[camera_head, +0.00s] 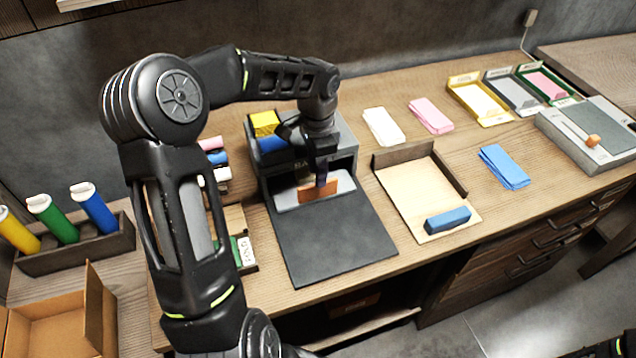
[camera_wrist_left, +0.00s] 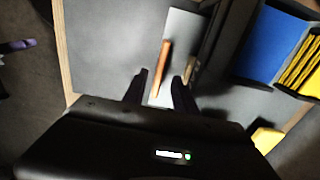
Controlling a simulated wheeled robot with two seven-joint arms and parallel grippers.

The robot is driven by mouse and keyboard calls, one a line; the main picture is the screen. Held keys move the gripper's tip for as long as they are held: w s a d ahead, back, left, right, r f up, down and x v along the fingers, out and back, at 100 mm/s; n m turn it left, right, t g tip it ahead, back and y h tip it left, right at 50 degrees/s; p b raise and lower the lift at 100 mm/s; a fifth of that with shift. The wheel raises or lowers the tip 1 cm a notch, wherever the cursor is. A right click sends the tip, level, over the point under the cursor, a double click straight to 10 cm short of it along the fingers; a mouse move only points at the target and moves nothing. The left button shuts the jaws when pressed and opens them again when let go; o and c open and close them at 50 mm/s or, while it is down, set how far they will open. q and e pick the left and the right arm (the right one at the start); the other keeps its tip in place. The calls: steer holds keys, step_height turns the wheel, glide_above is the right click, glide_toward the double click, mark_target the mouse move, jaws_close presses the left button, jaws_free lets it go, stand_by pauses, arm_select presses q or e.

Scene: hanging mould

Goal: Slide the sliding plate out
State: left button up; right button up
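The sliding plate looks to be the light grey plate (camera_head: 343,184) with an orange-brown upright handle (camera_head: 318,191), at the mouth of the black machine (camera_head: 345,137). In the left wrist view the light plate (camera_wrist_left: 180,32) and its handle (camera_wrist_left: 160,66) show ahead of my fingers. My left gripper (camera_head: 322,176) reaches down at the handle; its fingers (camera_wrist_left: 161,76) are apart, with the handle's near end between them and gaps on both sides. My right gripper is not clearly seen; a blurred dark piece with a purple tip (camera_wrist_left: 16,46) may be part of it.
A dark flat board (camera_head: 330,243) extends in front of the machine. Blue and yellow blocks (camera_head: 264,124) sit on its back left. A wooden tray with a blue block (camera_head: 447,219) stands to the right. A tube rack (camera_head: 75,250) and cardboard box (camera_head: 60,325) are at left.

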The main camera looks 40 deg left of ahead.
arm_select(q)
step_height(320, 180, down, 5)
steer(key=shift+f+p, duration=0.15)
steer(key=shift+p, duration=0.15)
jaws_close()
stand_by(1.4)
